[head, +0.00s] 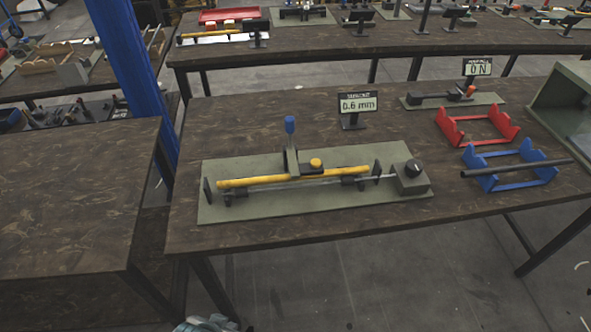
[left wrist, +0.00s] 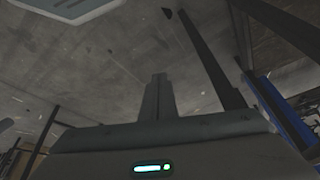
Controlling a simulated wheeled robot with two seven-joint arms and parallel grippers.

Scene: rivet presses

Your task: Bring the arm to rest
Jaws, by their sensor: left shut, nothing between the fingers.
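My left gripper (left wrist: 159,80) is shut and empty in the left wrist view, its two fingers together over the floor. In the head view only a small pale part of my left arm shows at the bottom edge, below the tables. It is apart from everything on the tables. My right gripper is in neither view.
A display reading 0.6 mm (head: 358,104) stands behind the fixture. A red cradle (head: 477,127), a blue cradle (head: 492,184) bearing a dark rod (head: 517,168), and a green bin (head: 565,100) are to the right. The left table (head: 75,200) is bare. A blue post (head: 140,75) stands behind.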

